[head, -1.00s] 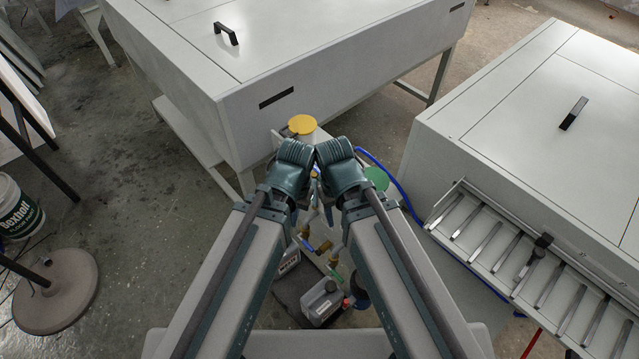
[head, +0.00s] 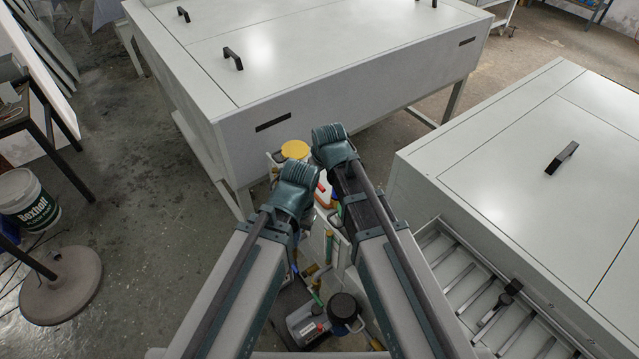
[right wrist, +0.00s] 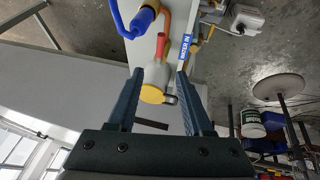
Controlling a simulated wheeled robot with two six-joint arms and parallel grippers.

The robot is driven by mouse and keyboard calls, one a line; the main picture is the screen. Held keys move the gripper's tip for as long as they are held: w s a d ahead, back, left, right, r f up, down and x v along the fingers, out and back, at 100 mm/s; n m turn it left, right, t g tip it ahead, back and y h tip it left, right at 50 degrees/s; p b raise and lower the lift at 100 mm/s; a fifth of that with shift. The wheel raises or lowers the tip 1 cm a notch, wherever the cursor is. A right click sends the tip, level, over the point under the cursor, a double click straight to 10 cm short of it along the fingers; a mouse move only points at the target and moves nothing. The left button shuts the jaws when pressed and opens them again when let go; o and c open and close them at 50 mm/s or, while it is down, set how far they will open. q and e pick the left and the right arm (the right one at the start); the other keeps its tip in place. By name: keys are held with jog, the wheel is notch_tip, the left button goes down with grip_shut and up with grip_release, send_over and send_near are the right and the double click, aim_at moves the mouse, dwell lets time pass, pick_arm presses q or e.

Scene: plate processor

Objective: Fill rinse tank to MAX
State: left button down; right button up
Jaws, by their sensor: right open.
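My right gripper (right wrist: 160,72) is open in the right wrist view, its two dark fingers apart with nothing held. Beyond the fingers, partly between them, are a yellow round cap (right wrist: 153,94) and a red-handled valve (right wrist: 160,45) on copper-coloured pipe. A blue "WATER IN" label (right wrist: 185,47) and a blue hose (right wrist: 144,20) are close by. In the head view a yellow cap (head: 295,149) shows beyond my arms. My arms hide much of the plumbing. My left gripper does not show. I cannot make out the rinse tank or its MAX mark.
A large white machine (head: 320,80) stands ahead and another (head: 520,170) at the right, with a slatted roller tray (head: 465,285).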

aim_at(319, 186)
jog(key=b+x, duration=1.1)
jog(key=x, duration=0.2)
jog(key=shift+f, duration=0.1)
grip_shut()
dwell(1.1)
